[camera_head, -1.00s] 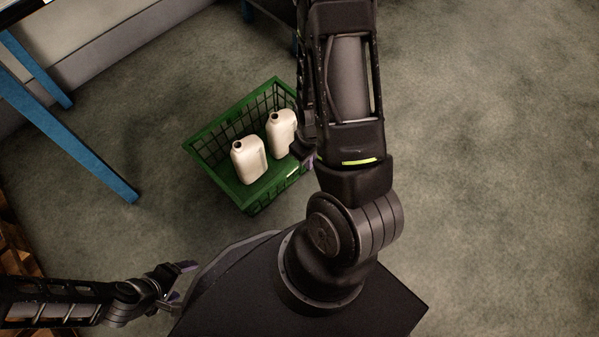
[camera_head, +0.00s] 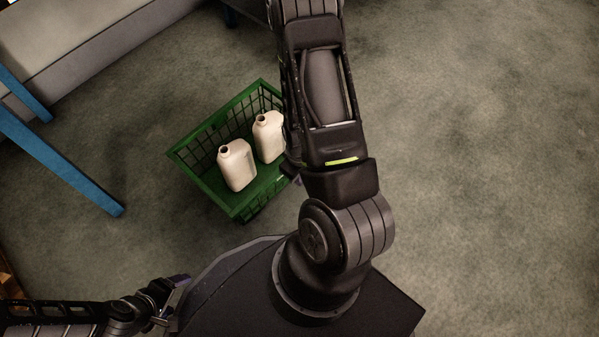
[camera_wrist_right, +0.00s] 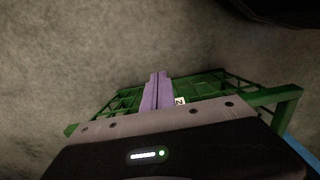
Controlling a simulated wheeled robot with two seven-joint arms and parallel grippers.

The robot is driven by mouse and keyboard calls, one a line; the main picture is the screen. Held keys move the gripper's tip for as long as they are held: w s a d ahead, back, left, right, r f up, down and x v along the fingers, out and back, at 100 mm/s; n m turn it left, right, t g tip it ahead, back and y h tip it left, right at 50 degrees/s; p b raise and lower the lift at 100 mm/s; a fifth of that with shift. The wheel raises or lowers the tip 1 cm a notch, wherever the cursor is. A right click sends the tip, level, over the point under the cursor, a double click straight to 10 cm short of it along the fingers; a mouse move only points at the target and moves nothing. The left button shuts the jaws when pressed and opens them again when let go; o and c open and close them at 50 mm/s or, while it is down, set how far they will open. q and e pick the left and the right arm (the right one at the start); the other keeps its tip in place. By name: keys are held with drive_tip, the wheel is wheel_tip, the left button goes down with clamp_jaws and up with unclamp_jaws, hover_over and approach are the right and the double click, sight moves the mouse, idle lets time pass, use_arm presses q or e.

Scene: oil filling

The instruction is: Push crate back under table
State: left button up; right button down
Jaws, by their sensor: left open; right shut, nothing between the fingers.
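The green crate (camera_head: 202,187) stands on the floor left of my right arm in the head view, with two off-white jugs (camera_head: 237,165) (camera_head: 268,137) upright in it. In the right wrist view the crate (camera_wrist_right: 275,98) lies beyond the fingers. My right gripper (camera_wrist_right: 158,88) is shut and empty, its purple fingers pointing at the crate's near side; I cannot tell if they touch it. In the head view it is mostly hidden by my arm at the crate's right side. My left gripper (camera_head: 172,300) is open and empty at the lower left, away from the crate.
A blue leg (camera_head: 60,165) slants in at the left. A pale grey ledge (camera_head: 100,40) runs along the upper left. The carpeted floor is clear on the right.

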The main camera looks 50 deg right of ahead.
drive_tip(key=shift+w+f+b, duration=0.15)
drive_tip(key=shift+w+b, duration=0.1)
drive_tip(key=shift+w, duration=0.8)
drive_tip(key=shift+w+f+b, duration=0.15)
drive_tip(key=shift+w+b, duration=0.1)
drive_tip(key=shift+w, duration=0.75)
